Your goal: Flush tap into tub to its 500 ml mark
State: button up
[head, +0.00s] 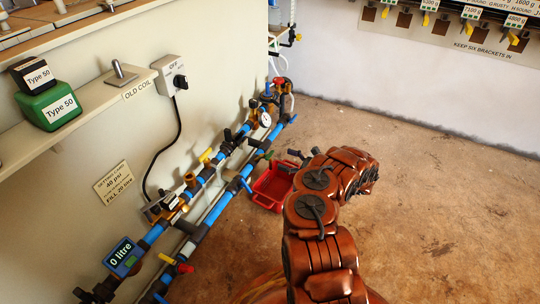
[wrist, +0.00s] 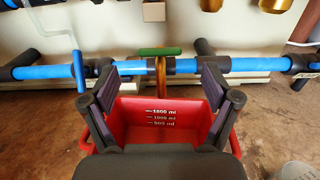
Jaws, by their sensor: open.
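The red tub (head: 264,196) stands on the floor beside the wall pipes in the head view. In the wrist view its inner far wall (wrist: 190,122) carries white marks, the lowest reading 500 ml. Its bottom is hidden by my gripper's body, so I cannot tell whether it holds liquid. A tap with a green handle (wrist: 160,51) and brass body sits on the blue pipe, behind and above the tub. It also shows in the head view (head: 268,155). My gripper (wrist: 158,78) is open and empty, its two fingers spread either side of the tap, apart from it.
Blue pipes (head: 213,213) with several valves run along the wall. A blue-handled valve (wrist: 78,70) is left of the green one. A display reading 0 litre (head: 122,257) is mounted at the lower left. The brown floor (head: 450,190) to the right is clear.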

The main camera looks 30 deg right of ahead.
aim_at(271, 154)
jog(key=b+x, duration=0.2)
jog(key=x, duration=0.4)
jog(key=shift+w+a+b, duration=0.15)
jog(key=shift+b, duration=0.2)
jog(key=shift+w+a, duration=0.2)
jog(key=shift+w, duration=0.15)
jog(key=c, duration=1.2)
jog(key=shift+o, duration=0.2)
